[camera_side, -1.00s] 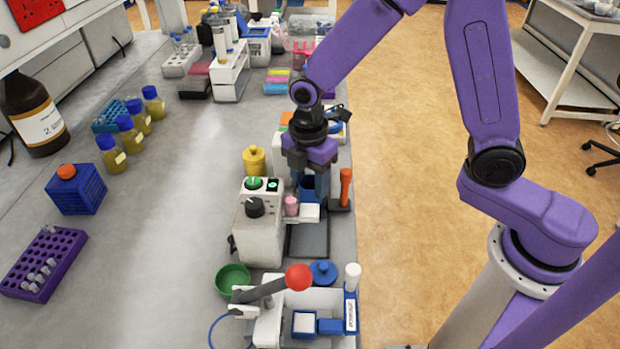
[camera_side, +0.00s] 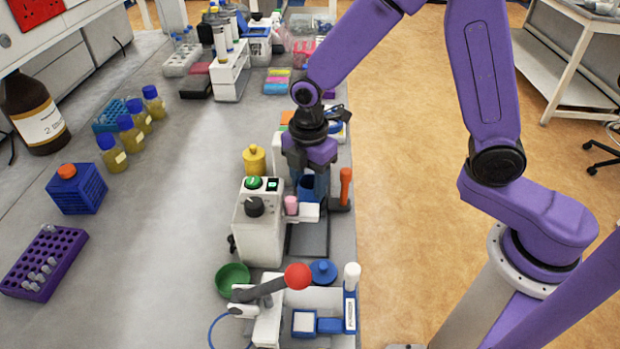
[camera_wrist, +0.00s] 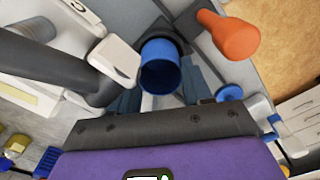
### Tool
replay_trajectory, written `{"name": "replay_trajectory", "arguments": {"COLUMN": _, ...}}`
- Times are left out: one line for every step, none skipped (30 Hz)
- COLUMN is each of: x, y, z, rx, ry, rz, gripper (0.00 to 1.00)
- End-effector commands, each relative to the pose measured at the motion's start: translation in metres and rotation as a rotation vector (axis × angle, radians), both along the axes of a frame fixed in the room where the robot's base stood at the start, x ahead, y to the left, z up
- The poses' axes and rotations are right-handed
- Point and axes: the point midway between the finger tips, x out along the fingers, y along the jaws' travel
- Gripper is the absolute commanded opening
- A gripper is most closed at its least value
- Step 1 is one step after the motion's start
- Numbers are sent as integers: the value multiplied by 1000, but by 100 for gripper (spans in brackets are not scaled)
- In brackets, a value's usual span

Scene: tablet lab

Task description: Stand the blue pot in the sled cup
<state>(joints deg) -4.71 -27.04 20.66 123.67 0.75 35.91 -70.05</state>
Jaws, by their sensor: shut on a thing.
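The blue pot (camera_side: 307,187) is between the fingers of my gripper (camera_side: 309,190), beside the white machine with the green knob. In the wrist view the pot (camera_wrist: 160,72) shows its open rim and looks empty, with a finger of my gripper (camera_wrist: 160,92) on each side. A dark square piece (camera_wrist: 178,42) shows just past the pot; it may be the sled cup, but the pot covers much of it. I cannot tell whether the pot touches it or stands in it.
An orange-handled lever (camera_side: 346,180) stands close to the right of my gripper. The white machine (camera_side: 258,228) and a pink knob (camera_side: 291,204) are close on the left. A blue lid (camera_side: 323,272) and a red-ball lever (camera_side: 298,277) are nearer the camera.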

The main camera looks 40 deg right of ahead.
Motion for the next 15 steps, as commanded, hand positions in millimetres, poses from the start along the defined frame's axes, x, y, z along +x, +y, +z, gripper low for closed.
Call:
{"name": "replay_trajectory", "arguments": {"x": -5, "y": -2, "z": -8, "rx": -12, "ry": 22, "rz": 3, "gripper": 21}}
{"name": "replay_trajectory", "arguments": {"x": -5, "y": -2, "z": -8, "rx": -12, "ry": 22, "rz": 3, "gripper": 21}}
{"name": "replay_trajectory", "arguments": {"x": -5, "y": -2, "z": -8, "rx": -12, "ry": 22, "rz": 3, "gripper": 21}}
{"name": "replay_trajectory", "arguments": {"x": -6, "y": -2, "z": -8, "rx": -12, "ry": 22, "rz": 3, "gripper": 21}}
{"name": "replay_trajectory", "arguments": {"x": -6, "y": -2, "z": -8, "rx": -12, "ry": 22, "rz": 4, "gripper": 21}}
{"name": "replay_trajectory", "arguments": {"x": -6, "y": -2, "z": -8, "rx": -12, "ry": 22, "rz": 3, "gripper": 21}}
{"name": "replay_trajectory", "arguments": {"x": -6, "y": -2, "z": -8, "rx": -12, "ry": 22, "rz": 4, "gripper": 21}}
{"name": "replay_trajectory", "arguments": {"x": -6, "y": -3, "z": -8, "rx": -12, "ry": 22, "rz": 4, "gripper": 21}}
{"name": "replay_trajectory", "arguments": {"x": -6, "y": -3, "z": -9, "rx": -12, "ry": 22, "rz": 4, "gripper": 21}}
{"name": "replay_trajectory", "arguments": {"x": -6, "y": -3, "z": -9, "rx": -12, "ry": 22, "rz": 4, "gripper": 21}}
{"name": "replay_trajectory", "arguments": {"x": -7, "y": -3, "z": -10, "rx": -12, "ry": 22, "rz": 3, "gripper": 21}}
{"name": "replay_trajectory", "arguments": {"x": -7, "y": -3, "z": -10, "rx": -11, "ry": 21, "rz": 3, "gripper": 21}}
{"name": "replay_trajectory", "arguments": {"x": -7, "y": -3, "z": -11, "rx": -10, "ry": 21, "rz": 3, "gripper": 21}}
{"name": "replay_trajectory", "arguments": {"x": -7, "y": -3, "z": -11, "rx": -10, "ry": 21, "rz": 3, "gripper": 21}}
{"name": "replay_trajectory", "arguments": {"x": -7, "y": -3, "z": -11, "rx": -10, "ry": 21, "rz": 2, "gripper": 21}}
